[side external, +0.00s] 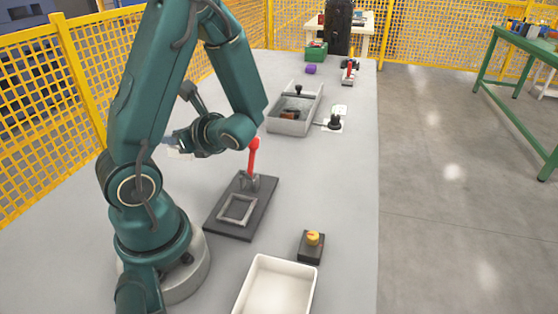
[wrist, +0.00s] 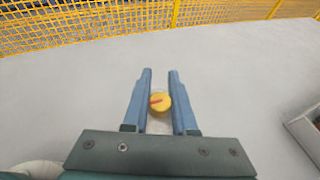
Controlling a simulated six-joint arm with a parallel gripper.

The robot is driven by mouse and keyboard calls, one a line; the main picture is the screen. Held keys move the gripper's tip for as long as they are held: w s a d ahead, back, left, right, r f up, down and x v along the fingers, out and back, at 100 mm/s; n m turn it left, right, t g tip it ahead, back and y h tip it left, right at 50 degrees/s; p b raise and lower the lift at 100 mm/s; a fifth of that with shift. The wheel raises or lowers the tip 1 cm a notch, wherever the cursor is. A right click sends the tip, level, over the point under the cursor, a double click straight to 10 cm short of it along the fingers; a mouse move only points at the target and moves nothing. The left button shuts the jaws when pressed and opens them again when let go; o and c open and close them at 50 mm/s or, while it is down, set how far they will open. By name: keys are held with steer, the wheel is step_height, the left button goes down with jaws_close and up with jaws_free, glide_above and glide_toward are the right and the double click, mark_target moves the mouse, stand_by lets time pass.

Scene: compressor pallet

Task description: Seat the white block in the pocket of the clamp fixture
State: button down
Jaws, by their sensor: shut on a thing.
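The white block (side external: 178,154) is at my gripper (side external: 170,143), above the left part of the table in the side view. In the wrist view my gripper (wrist: 160,100) is shut on it; a pale part of the block (wrist: 158,126) shows between the fingers, with a round yellow face bearing a red mark in front of it. The clamp fixture (side external: 214,222) is a dark plate on the table with a square grey frame around its empty pocket (side external: 237,209). Its red clamp handle (side external: 253,150) stands upright. My gripper is apart from the fixture, to its upper left.
A white bin (side external: 312,277) and a box with a yellow button (side external: 312,246) stand near the fixture. A grey tray (side external: 290,127) with parts lies farther back, with a small dark-knobbed item (side external: 335,122) beside it. Yellow mesh fencing (side external: 35,165) runs along the left.

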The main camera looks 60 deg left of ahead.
mark_target(187, 185)
steer(key=shift+f, duration=4.9)
steer(key=shift+f, duration=0.15)
steer(key=c, duration=0.7)
jaws_free()
